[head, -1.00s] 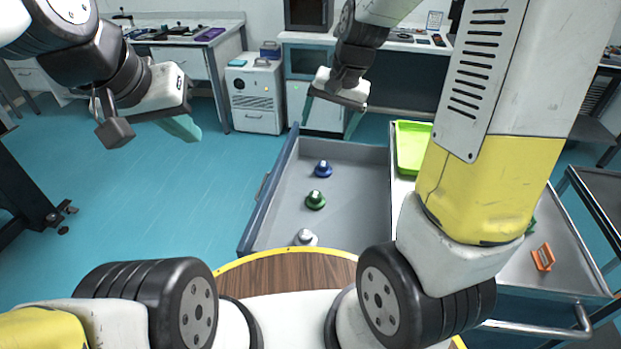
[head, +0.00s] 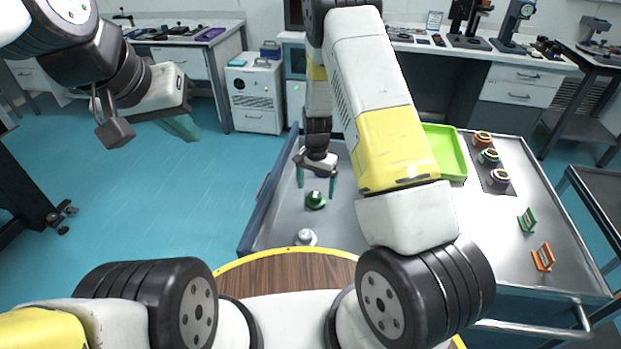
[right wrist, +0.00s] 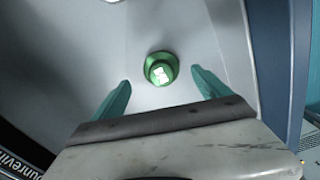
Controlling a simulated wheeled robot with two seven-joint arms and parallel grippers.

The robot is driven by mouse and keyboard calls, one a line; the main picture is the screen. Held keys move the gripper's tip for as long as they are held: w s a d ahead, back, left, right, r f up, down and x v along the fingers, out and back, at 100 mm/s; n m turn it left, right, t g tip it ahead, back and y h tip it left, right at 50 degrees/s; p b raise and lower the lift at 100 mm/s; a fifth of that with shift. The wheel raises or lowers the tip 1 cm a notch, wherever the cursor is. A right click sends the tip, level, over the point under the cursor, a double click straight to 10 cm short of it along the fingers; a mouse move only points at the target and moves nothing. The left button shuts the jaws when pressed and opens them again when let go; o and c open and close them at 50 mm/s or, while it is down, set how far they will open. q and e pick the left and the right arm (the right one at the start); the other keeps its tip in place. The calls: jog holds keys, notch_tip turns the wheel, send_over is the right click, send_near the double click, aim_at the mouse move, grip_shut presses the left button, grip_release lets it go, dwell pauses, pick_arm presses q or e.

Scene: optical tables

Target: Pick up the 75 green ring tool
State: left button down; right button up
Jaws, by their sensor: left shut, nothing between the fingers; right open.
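My right gripper (head: 315,186) is open and empty above the drawer. In the right wrist view its teal fingertips (right wrist: 158,92) lie on either side of the green tool and short of it, not touching it. My left gripper (head: 182,127) is shut and empty, raised over the floor at the left.
The drawer's blue wall (head: 268,195) edges the left. On the cart top are a lime tray (head: 446,150), several ringed parts, a green holder (head: 527,220) and an orange holder (head: 543,257).

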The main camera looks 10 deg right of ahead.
aim_at(316, 194)
notch_tip(316, 194, down, 5)
jog(key=shift+w, duration=0.15)
jog(key=c, duration=1.5)
